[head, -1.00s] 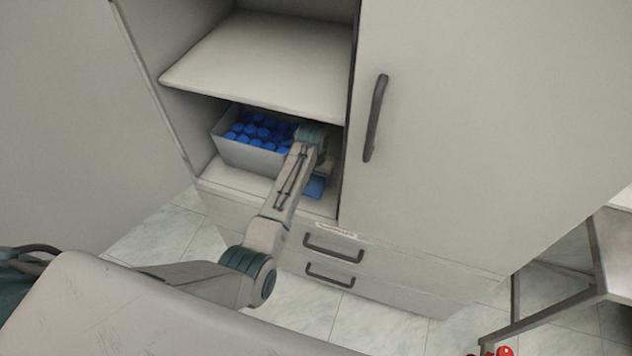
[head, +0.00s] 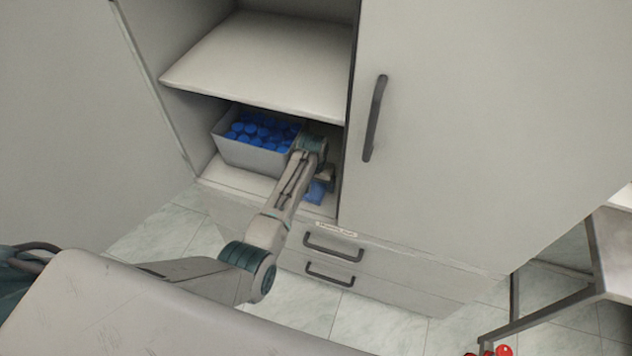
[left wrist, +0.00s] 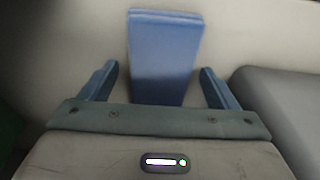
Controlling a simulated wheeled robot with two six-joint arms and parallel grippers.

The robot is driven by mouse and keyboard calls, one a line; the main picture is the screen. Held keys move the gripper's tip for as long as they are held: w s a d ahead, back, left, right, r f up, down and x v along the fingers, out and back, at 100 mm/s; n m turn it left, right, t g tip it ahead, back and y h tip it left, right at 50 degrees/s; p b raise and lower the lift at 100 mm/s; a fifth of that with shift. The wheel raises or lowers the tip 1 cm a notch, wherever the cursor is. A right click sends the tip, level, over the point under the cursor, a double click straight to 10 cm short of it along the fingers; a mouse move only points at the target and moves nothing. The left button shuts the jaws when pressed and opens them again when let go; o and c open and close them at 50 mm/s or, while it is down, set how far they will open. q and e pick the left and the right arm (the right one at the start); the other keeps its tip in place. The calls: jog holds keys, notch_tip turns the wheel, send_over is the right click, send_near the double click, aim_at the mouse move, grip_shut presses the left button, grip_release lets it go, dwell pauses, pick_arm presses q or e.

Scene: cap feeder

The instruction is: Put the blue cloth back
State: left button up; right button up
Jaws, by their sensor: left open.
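The blue cloth (head: 316,192) lies on the lower shelf of the open cabinet, to the right of the bin of blue caps. It also shows in the left wrist view (left wrist: 165,55) as a folded blue strip, in front of and between the fingers. My left gripper (head: 325,180) is at the cloth, partly hidden by its own arm in the head view. In the left wrist view its two blue fingers (left wrist: 158,85) stand apart, one on each side of the cloth, with gaps to it. My right gripper is not in view.
A grey bin (head: 250,155) with several blue caps stands left of my gripper on the lower shelf (head: 240,181). The upper shelf (head: 260,65) is empty above the arm. A closed door (head: 480,130) stands close on the right. Drawers (head: 335,255) are below.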

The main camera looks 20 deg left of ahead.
aim_at(315, 187)
pick_arm(q)
jog(key=shift+r, duration=0.1)
jog(key=shift+s+r, duration=0.2)
jog(key=shift+r, duration=1.05)
jog(key=shift+s+r, duration=0.15)
jog(key=shift+r, duration=1.1)
jog(key=shift+s+r, duration=0.2)
jog(key=shift+r, duration=1.05)
